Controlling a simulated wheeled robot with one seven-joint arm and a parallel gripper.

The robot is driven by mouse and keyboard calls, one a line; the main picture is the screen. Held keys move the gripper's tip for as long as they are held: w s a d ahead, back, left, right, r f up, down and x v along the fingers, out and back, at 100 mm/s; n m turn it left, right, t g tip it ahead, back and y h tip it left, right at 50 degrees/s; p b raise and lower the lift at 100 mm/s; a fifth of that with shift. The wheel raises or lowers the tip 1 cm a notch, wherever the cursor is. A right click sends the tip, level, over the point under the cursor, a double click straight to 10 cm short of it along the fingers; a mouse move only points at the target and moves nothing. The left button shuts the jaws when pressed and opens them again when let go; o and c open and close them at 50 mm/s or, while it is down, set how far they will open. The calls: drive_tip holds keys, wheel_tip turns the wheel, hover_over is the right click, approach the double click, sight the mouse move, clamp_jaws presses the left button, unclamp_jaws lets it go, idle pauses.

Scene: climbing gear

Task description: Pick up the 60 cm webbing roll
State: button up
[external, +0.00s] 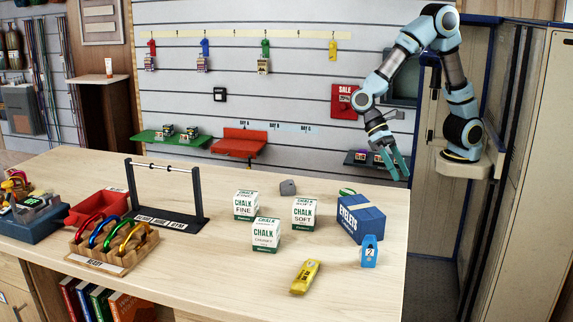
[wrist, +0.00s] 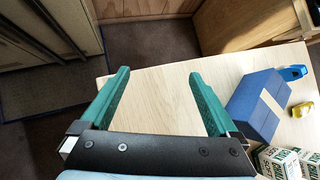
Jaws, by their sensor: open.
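I cannot make out a label that marks the 60 cm webbing roll in either view. A yellow item (external: 305,277) lies near the table's front, and a blue item marked 2 (external: 370,251) stands near the right edge; both also show in the wrist view, the yellow one (wrist: 302,109) and the blue one (wrist: 291,72). My gripper (external: 398,168) is open, empty and above the table's back right corner, behind the blue box. In the wrist view my gripper (wrist: 158,74) has its fingers wide apart over bare tabletop.
The blue box (external: 361,224) is right of my fingers in the wrist view (wrist: 254,107). Several chalk boxes (external: 305,213) stand mid-table. A black frame (external: 167,166), red bin (external: 95,206) and carabiner rack (external: 113,250) are left. Small boxes sit on the wall shelves (external: 168,137).

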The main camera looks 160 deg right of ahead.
drive_tip(key=d+m+t, duration=0.1)
drive_tip(key=d, duration=0.2)
drive_tip(key=s+d+m+t, duration=0.1)
drive_tip(key=d+m, duration=0.1)
drive_tip(key=d, duration=0.1)
drive_tip(key=d+m+t, duration=0.1)
drive_tip(key=d+m, duration=0.1)
drive_tip(key=shift+s+d+r+t, duration=0.15)
drive_tip(key=shift+s+d+t, duration=0.1)
drive_tip(key=shift+d+t, duration=0.15)
drive_tip(key=s+d+r+m+t+h, duration=0.15)
drive_tip(key=s+d+m+t, duration=0.35)
drive_tip(key=d, duration=0.5)
approach(346, 190)
drive_tip(key=shift+g, duration=0.3)
drive_tip(key=p+x, duration=0.1)
drive_tip(key=x, duration=0.3)
drive_tip(key=shift+w+f, duration=0.3)
drive_tip(key=p+x, duration=0.1)
drive_tip(key=x, duration=0.1)
drive_tip(key=p+x, duration=0.1)
drive_tip(key=x, duration=0.1)
drive_tip(key=shift+a+r, duration=0.15)
drive_tip(key=shift+r, duration=0.05)
drive_tip(key=shift+w+a+f, duration=0.1)
drive_tip(key=shift+w+f, duration=0.2)
drive_tip(key=shift+w, duration=0.2)
drive_tip(key=c, duration=1.5)
